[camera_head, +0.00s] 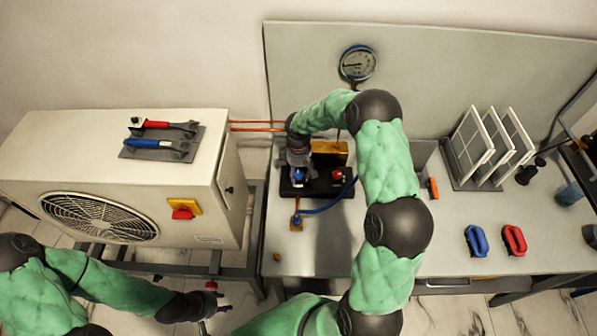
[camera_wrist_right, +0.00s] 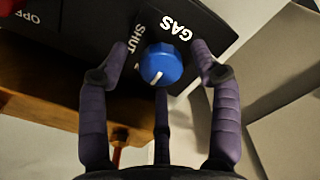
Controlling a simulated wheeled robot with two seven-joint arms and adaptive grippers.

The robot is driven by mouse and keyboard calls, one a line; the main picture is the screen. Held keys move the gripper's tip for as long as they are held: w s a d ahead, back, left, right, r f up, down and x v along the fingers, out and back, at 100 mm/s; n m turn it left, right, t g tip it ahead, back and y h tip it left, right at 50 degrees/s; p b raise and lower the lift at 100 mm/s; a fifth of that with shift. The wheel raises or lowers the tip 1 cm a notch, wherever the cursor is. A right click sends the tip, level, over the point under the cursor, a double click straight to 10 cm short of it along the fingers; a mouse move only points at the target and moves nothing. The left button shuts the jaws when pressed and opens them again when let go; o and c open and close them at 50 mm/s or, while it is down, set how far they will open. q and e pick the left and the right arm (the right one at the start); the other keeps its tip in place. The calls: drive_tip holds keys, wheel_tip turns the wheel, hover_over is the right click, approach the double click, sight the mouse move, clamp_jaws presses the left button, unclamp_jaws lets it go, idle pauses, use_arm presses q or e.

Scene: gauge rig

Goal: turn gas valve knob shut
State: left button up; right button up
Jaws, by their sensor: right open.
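The blue gas knob (camera_wrist_right: 161,65) sits on a black panel marked GAS and SHUT, with a white pointer line on its lower part. My right gripper (camera_wrist_right: 160,75) is open, with purple fingers on both sides of the knob and a third below it. I cannot tell whether any finger touches it. In the head view the blue knob (camera_head: 299,175) shows just below my right gripper (camera_head: 299,163), on the black manifold block (camera_head: 322,189). My left gripper (camera_head: 214,302) is low at left, away from the rig, its fingers apart and empty.
A red knob (camera_head: 337,175) sits right of the blue one, with a brass block (camera_head: 329,148) behind. A blue hose (camera_head: 335,203) runs in front. A gauge (camera_head: 357,63) is on the back panel. The outdoor unit (camera_head: 130,180) stands left. Blue (camera_head: 476,241) and red (camera_head: 514,240) clamps lie right.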

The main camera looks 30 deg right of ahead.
drive_tip(key=shift+f, duration=0.15)
drive_tip(key=c, duration=1.1)
drive_tip(key=shift+c, duration=0.2)
